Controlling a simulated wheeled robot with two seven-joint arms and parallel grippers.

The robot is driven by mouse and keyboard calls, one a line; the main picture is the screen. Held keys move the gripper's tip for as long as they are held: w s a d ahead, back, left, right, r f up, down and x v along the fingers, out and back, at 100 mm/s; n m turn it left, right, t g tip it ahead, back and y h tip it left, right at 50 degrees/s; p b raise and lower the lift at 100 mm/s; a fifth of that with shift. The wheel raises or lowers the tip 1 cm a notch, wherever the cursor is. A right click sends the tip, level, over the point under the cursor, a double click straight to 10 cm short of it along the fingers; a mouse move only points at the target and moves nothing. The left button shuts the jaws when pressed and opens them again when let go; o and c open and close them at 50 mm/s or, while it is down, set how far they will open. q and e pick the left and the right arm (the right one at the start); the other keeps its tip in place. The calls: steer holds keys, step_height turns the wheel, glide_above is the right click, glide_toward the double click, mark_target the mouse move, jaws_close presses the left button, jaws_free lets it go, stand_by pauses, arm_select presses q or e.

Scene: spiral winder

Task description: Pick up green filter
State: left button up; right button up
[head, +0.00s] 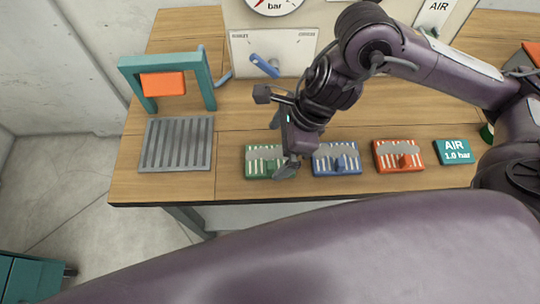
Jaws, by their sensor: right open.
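The green filter (257,168), a small block with pale ribs and a grey top piece, lies on the wooden table near its front edge. My right gripper (286,168) reaches down from the upper right and is open at the green filter's right end. It hides part of that end, and I cannot tell whether the fingers touch it. My left gripper is not in view.
A blue filter (335,166) and a red filter (398,163) lie to the right, then a teal AIR block (454,152). A grey slatted tray (177,144) and a teal frame with an orange block (162,85) stand left. A white panel with a blue handle (264,65) stands behind.

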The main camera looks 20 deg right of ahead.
mark_target(270, 155)
steer(key=x, duration=0.5)
steer(key=shift+w+f, duration=0.3)
steer(key=shift+f, duration=0.1)
steer(key=c, duration=1.1)
